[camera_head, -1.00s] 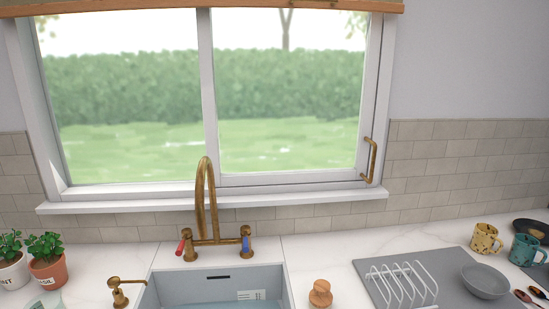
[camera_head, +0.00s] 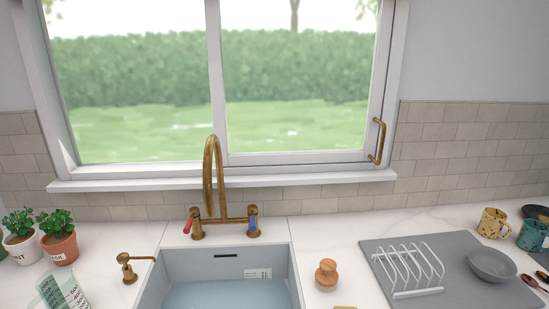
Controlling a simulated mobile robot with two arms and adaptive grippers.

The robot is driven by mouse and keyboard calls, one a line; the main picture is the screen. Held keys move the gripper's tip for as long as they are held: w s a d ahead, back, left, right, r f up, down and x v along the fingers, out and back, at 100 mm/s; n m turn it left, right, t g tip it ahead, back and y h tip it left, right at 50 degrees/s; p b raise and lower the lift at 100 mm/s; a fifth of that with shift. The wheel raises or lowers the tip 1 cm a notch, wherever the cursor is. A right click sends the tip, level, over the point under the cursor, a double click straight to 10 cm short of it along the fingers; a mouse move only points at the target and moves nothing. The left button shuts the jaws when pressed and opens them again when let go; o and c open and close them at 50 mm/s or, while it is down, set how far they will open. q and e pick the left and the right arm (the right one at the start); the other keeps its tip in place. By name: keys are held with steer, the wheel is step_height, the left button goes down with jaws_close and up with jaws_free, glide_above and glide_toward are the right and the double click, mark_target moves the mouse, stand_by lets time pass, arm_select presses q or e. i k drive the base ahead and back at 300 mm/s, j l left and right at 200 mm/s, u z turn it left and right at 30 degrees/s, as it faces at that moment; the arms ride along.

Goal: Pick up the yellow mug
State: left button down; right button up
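The yellow mug (camera_head: 492,223) stands upright on the white counter at the right, behind the grey mat. It is yellow with darker speckles. A teal mug (camera_head: 532,235) stands close to its right, partly cut off by the frame edge. Neither of my grippers shows in the head view.
A grey drying mat (camera_head: 450,250) holds a white dish rack (camera_head: 408,268) and a grey bowl (camera_head: 492,264) in front of the mug. A dark pan (camera_head: 537,212) is behind the teal mug. The sink (camera_head: 225,262), brass tap (camera_head: 212,180) and wooden-topped brush (camera_head: 326,273) lie further left.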

mark_target(492, 221)
steer(key=z, duration=1.35)
steer(key=i+l+u, duration=0.25)
steer(key=l, duration=0.35)
steer(key=i+l+u, duration=0.1)
steer(key=i+l, duration=0.2)
steer(key=i+l+u, duration=0.1)
steer(key=l, duration=0.25)
steer(key=i+l+u, duration=0.1)
steer(key=l, duration=0.25)
steer(key=i, duration=0.05)
